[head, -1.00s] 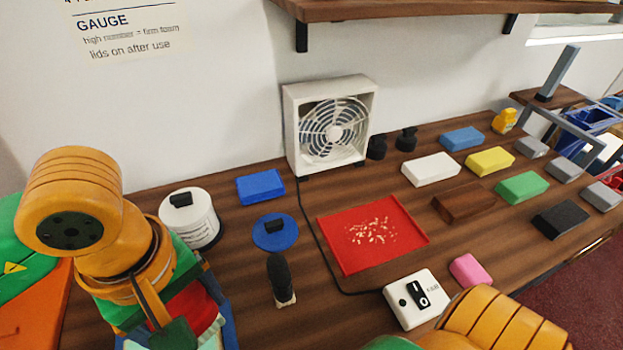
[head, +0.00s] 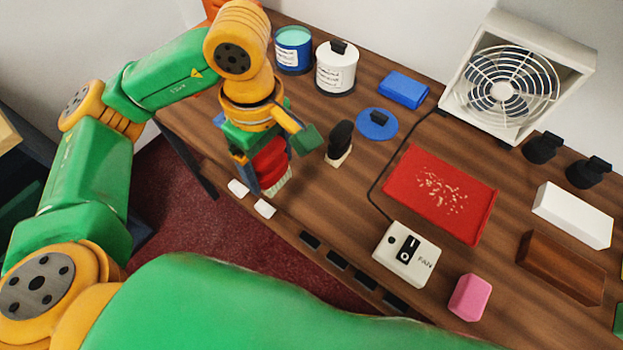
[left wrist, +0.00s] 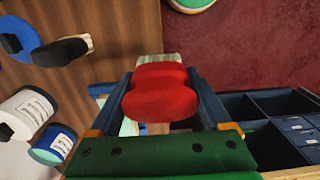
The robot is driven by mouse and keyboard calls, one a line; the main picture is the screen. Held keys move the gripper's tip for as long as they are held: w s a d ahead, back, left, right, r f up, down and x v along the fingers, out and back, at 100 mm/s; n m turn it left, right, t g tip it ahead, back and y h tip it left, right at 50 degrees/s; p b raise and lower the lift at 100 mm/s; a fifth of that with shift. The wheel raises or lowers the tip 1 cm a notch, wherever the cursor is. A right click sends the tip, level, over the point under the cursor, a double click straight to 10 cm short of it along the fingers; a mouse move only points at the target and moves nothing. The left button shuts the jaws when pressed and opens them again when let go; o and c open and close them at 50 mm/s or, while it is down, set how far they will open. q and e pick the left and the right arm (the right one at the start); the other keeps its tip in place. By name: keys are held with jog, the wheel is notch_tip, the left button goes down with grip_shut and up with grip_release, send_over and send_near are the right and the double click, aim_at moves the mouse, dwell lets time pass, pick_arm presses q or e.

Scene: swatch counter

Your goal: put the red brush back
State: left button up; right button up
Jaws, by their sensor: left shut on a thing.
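My left gripper (head: 266,184) is shut on the red brush (head: 269,160), near the left end of the counter's front edge. The brush has a red body and pale bristles (head: 280,182) that point down. In the left wrist view the red brush (left wrist: 160,95) sits between the two blue fingers, bristles away from the palm. Dark red floor shows beyond it there. I cannot tell how far the bristles are from the counter. A black-handled brush (head: 341,136) stands upright on the counter to the right. My right gripper is not in view.
An open blue tin (head: 293,52), a lidded white tin (head: 336,70) and a blue lid (head: 376,124) stand behind the gripper. A switch box (head: 407,254), red sheet (head: 440,196), pink block (head: 470,297) and fan (head: 510,85) lie rightward. Dark slots (head: 338,258) line the front edge.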

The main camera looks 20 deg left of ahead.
pick_arm(q)
jog(key=w+d+f, duration=0.1)
jog(key=f, duration=0.1)
jog(key=w+d+f, duration=0.1)
jog(key=d+f, duration=0.1)
jog(key=w+d+f+p, duration=0.1)
jog(key=w, duration=0.1)
jog(key=shift+d+f, duration=0.3)
jog(key=shift+f, duration=0.1)
notch_tip(320, 180, down, 3)
jog(key=shift+w+r+p, duration=0.1)
jog(key=shift+w+p, duration=0.05)
jog(key=shift+p, duration=0.7)
jog(key=shift+w+f, duration=0.1)
jog(key=shift+f, duration=0.3)
jog(key=shift+f+b, duration=0.25)
jog(key=shift+b, duration=0.15)
jog(key=o, duration=1.1)
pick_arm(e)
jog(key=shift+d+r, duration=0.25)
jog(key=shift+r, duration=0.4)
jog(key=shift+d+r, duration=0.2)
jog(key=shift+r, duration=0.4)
pick_arm(q)
jog(key=shift+r, duration=0.15)
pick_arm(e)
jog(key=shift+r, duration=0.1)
